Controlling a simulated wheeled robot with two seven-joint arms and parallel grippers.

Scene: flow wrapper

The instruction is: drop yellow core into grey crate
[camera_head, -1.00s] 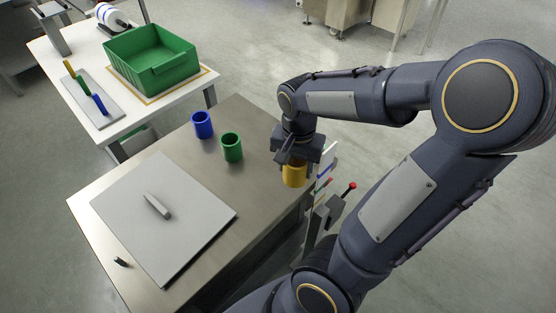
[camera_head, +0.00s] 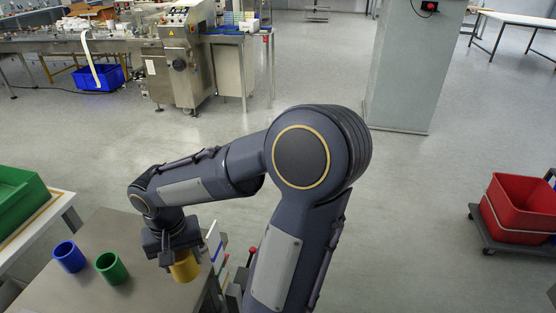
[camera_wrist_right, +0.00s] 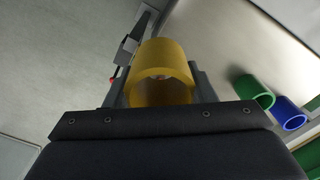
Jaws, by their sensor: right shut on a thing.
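The yellow core (camera_head: 184,266) is a short hollow cylinder, held in my right gripper (camera_head: 172,252) beside the right edge of the steel table. In the right wrist view the yellow core (camera_wrist_right: 161,75) sits between the two fingers of my right gripper (camera_wrist_right: 165,88), which is shut on it. Its height above the table top is hard to tell. No grey crate shows in any view now. My left gripper is not in view.
A blue core (camera_head: 69,257) and a green core (camera_head: 111,268) stand on the steel table (camera_head: 105,229). A green crate (camera_head: 18,203) is at far left. A red crate (camera_head: 522,207) sits on a dolly at right. Open floor lies between.

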